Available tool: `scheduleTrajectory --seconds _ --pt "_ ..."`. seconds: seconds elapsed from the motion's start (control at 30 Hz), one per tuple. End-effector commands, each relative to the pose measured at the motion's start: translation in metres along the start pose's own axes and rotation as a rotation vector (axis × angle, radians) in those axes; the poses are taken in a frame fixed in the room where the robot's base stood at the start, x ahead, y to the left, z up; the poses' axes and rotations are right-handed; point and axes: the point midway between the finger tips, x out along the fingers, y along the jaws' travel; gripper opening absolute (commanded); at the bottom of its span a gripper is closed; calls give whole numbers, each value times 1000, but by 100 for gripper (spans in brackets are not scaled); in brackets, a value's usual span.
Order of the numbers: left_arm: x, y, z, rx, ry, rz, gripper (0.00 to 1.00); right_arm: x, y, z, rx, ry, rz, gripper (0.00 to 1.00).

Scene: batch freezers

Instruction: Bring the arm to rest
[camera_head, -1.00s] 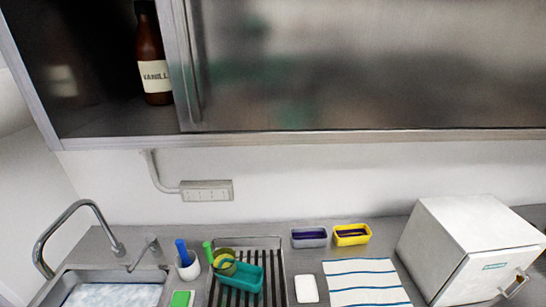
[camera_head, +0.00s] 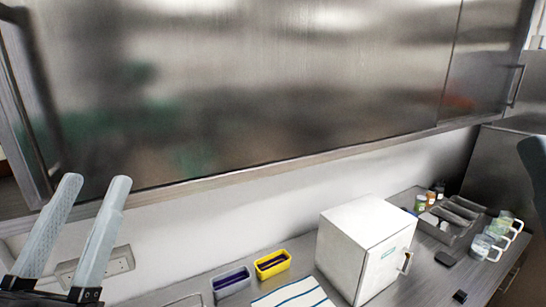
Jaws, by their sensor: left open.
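My left gripper (camera_head: 96,182) is at the lower left of the head view, in front of the wall cabinet's lower edge. Its two pale fingers point up and stand apart, with nothing between them. A dark shape cut off by the right edge may be part of my right arm; I cannot tell.
The steel wall cabinet (camera_head: 270,85) fills the top. On the counter stand a purple-filled grey tub (camera_head: 231,283), a yellow tub (camera_head: 272,264), a striped cloth (camera_head: 298,296), a white box freezer (camera_head: 350,254), a grey divided tray (camera_head: 440,235) and several glass mugs (camera_head: 484,247).

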Motion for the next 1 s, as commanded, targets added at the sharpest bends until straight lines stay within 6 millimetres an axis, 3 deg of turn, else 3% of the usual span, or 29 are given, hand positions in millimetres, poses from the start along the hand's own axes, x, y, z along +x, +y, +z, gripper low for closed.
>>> scheduleTrajectory --seconds 0.03,0.13,0.17,0.2,0.53,0.7,1.0 --pt "4 11 -32 -16 67 19 59 0 0 0 0 0 0 49" --pt "2 19 -88 -31 176 36 59 0 0 0 0 0 0 49" --pt "0 18 -88 -30 148 38 59 3 0 -2 0 -1 0 49" --pt "20 18 -107 -29 143 37 59 24 0 -22 0 -2 0 49" --pt "94 18 -194 -28 139 35 59 110 0 -101 0 1 0 49" --pt "110 17 -213 -28 138 35 59 129 0 -119 0 0 0 49" --pt "108 17 -210 -28 138 35 59 126 0 -116 0 -1 0 49"
